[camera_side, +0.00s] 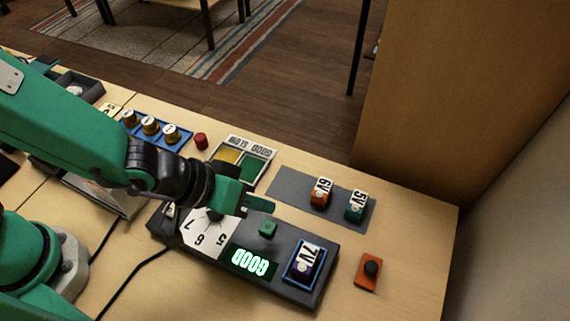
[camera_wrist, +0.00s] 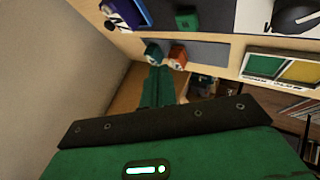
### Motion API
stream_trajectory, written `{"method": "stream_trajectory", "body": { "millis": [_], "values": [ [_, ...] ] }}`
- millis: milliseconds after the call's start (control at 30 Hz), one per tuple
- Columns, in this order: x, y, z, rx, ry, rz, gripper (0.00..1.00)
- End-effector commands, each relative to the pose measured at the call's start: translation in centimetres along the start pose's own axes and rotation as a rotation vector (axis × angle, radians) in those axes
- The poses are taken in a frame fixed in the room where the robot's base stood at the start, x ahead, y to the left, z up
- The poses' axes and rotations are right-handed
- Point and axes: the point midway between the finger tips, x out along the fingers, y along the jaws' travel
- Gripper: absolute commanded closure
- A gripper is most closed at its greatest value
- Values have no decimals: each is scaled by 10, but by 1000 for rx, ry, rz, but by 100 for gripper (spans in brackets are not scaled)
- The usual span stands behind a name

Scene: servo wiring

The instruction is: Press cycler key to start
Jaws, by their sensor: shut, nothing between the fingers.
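The cycler (camera_side: 213,262) is a dark box with a white numbered dial (camera_side: 208,236), a lit display (camera_side: 249,262) reading GOOD upside down, and a green key (camera_side: 267,229). A blue block marked 7V (camera_side: 304,262) sits in its socket. My gripper (camera_side: 268,204) is shut and empty, held above the far edge of the cycler, close to the green key but apart from it. In the wrist view the shut green fingers (camera_wrist: 158,80) point toward two small blocks, and the green key (camera_wrist: 187,20) shows at the top.
A grey mat (camera_side: 286,184) carries an orange 6V block (camera_side: 320,192) and a teal 5V block (camera_side: 356,205). A sorting tray (camera_side: 250,150) with yellow and green areas lies behind my wrist. An orange block with a black knob (camera_side: 370,271) stands at right. A red cylinder (camera_side: 201,141) stands near a blue rack (camera_side: 151,130).

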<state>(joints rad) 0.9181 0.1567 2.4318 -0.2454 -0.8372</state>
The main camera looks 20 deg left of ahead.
Motion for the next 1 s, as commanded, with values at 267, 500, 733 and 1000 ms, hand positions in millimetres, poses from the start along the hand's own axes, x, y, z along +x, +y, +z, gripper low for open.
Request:
{"method": "stream_trajectory", "body": {
  "millis": [267,500,733,1000],
  "values": [
    [20,-16,15,0,-2,-3,100],
    [31,-24,22,0,-1,-1,100],
    [34,-27,24,0,0,0,100],
    [34,-26,24,0,0,0,100]
  ]
}}
